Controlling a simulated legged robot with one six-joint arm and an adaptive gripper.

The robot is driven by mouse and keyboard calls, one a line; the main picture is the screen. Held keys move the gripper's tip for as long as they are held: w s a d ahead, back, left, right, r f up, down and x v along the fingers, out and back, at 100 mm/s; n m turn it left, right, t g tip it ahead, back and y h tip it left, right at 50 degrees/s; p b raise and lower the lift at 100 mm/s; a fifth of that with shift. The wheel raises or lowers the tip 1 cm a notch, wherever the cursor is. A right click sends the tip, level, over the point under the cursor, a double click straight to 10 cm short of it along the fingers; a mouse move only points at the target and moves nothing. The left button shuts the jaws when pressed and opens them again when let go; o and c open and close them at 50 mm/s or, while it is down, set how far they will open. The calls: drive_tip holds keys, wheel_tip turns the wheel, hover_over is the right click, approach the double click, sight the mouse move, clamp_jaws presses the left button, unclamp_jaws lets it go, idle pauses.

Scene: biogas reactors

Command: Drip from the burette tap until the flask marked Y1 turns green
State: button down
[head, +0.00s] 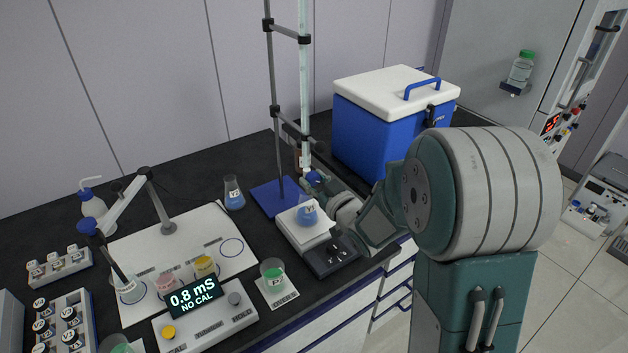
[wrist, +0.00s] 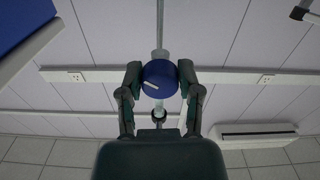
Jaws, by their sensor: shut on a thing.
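The burette (head: 304,80) is a tall clear tube clamped upright to a stand. Its blue round tap (wrist: 159,78) sits between my fingertips in the wrist view, with a white line on its face slanting slightly down to the right. My gripper (wrist: 158,80) is shut on this tap; in the head view the gripper (head: 318,180) is at the burette's lower end. Below it, a flask with blue liquid (head: 307,212) stands on a white-topped plate. Its label is not readable. Another flask (head: 233,193), marked Y2, holds blue liquid and stands left of the stand.
A flask with green liquid (head: 272,272) stands on a white card at the front. A meter (head: 205,318) reads 0.8 mS, NO CAL. A blue cooler (head: 365,135) stands behind my arm. Beakers, a probe arm (head: 120,205) and vial racks (head: 60,267) fill the left.

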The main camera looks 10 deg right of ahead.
drive_tip(key=shift+r, duration=0.2)
drive_tip(key=shift+c, duration=1.4)
unclamp_jaws()
drive_tip(key=shift+w+a+f, duration=0.1)
drive_tip(key=v, duration=0.7)
drive_tip(key=shift+s, duration=0.25)
drive_tip(key=shift+f, duration=0.15)
